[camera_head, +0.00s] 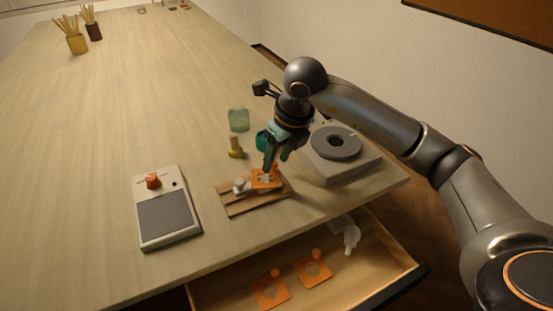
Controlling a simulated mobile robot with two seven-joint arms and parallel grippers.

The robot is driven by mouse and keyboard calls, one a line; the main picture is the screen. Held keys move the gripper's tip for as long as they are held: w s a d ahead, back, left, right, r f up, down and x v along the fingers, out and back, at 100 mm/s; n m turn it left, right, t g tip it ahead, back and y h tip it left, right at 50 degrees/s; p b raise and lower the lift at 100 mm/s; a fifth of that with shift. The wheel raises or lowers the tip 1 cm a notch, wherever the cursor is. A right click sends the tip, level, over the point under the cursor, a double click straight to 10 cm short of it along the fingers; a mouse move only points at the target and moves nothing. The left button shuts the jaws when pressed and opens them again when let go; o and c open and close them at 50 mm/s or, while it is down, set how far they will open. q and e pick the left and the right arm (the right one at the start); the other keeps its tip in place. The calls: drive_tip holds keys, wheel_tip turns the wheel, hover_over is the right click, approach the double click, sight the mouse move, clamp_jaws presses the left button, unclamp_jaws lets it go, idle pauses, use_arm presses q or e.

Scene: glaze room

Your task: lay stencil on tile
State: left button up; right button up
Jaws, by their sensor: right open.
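An orange stencil (258,184) lies on a brown wooden board (242,208) near the table's front edge. A pale patch shows around its middle; I cannot tell if this is a tile beneath. My right gripper (271,167) is open, pointing down right over the stencil, and hides part of it. I cannot tell whether its fingers touch the stencil. Two more orange stencils, one on the left (271,291) and one on the right (312,270), lie in the open drawer. My left gripper is not in view.
The open drawer (215,293) juts from the table front and also holds a white object (351,238). A grey banding wheel (336,143) stands right of the gripper. A scale-like device (167,217) stands left. A brush-like object (235,148) and a greenish block (239,120) stand behind the board.

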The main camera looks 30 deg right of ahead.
drive_tip(key=v, duration=1.1)
